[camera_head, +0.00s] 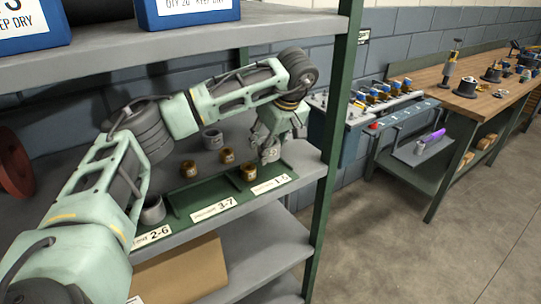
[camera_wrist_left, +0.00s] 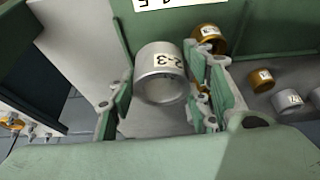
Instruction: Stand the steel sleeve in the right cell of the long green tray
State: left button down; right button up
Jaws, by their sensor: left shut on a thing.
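The steel sleeve (camera_wrist_left: 158,88), labelled 2-3, is between the two fingers of my left gripper (camera_wrist_left: 160,112). My left gripper (camera_head: 271,140) is shut on it above the right end of the long green tray (camera_head: 211,186). In the wrist view green tray walls (camera_wrist_left: 121,35) flank the sleeve. It looks upright over or in the right cell; I cannot tell whether it touches the floor. A brass sleeve (camera_head: 249,171) stands in the tray left of the gripper, and in the wrist view (camera_wrist_left: 208,35) it shows beyond a divider. My right gripper is not in view.
Two more brass sleeves (camera_head: 227,157) (camera_head: 189,168) and a steel one (camera_head: 212,138) stand behind the tray. Another steel sleeve (camera_head: 152,209) is at the tray's left. A green shelf post (camera_head: 335,100) rises right of my gripper; a shelf (camera_head: 190,36) hangs above.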

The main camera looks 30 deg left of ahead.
pick_arm(q)
jog(key=shift+w+f+p, duration=0.1)
jog(key=shift+f+p, duration=0.25)
jog(key=shift+f, duration=1.6)
jog(key=shift+f, duration=0.1)
jog(key=c, duration=1.2)
grip_release()
jog(key=shift+d, duration=0.1)
